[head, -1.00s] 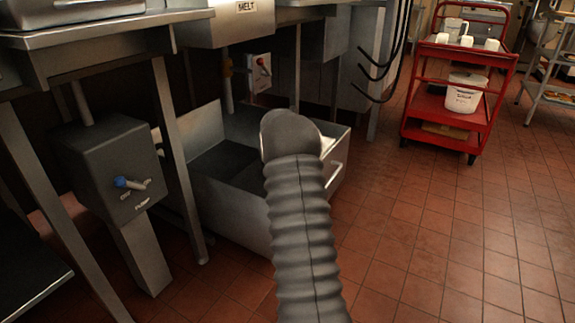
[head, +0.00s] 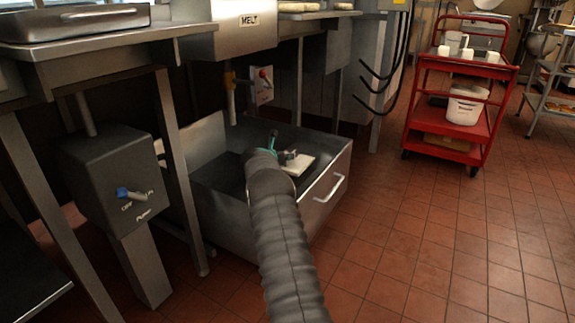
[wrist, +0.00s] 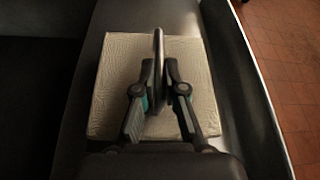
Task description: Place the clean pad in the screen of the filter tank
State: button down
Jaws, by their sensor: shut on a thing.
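The pale, square clean pad (wrist: 112,78) fills the middle of the wrist view. My gripper (wrist: 160,82) is shut on a thin grey upright piece that stands up over the pad, seemingly the pad's grip. In the head view my gripper (head: 287,157) is inside the open steel filter tank (head: 226,203), near its right end. The pad (head: 302,165) shows there just right of the gripper, roughly flat. I cannot tell whether it rests on the screen or hangs just above it. My arm hides part of the tank.
The tank's front handle (head: 329,188) faces the open tiled floor (head: 410,240). The MELT box (head: 235,30) and a yellow-topped pipe (head: 230,98) are above the tank. A grey pump box (head: 115,165) stands at left. A red cart (head: 450,140) stands back right.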

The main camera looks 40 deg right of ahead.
aim_at(288, 164)
jog(key=shift+f, duration=1.5)
jog(key=c, duration=1.2)
grip_release()
jog(key=shift+f, duration=0.1)
jog(key=shift+c, duration=0.2)
jog(key=shift+a+r, duration=0.3)
jog(key=v, duration=1.1)
jog(key=shift+s+a, duration=0.2)
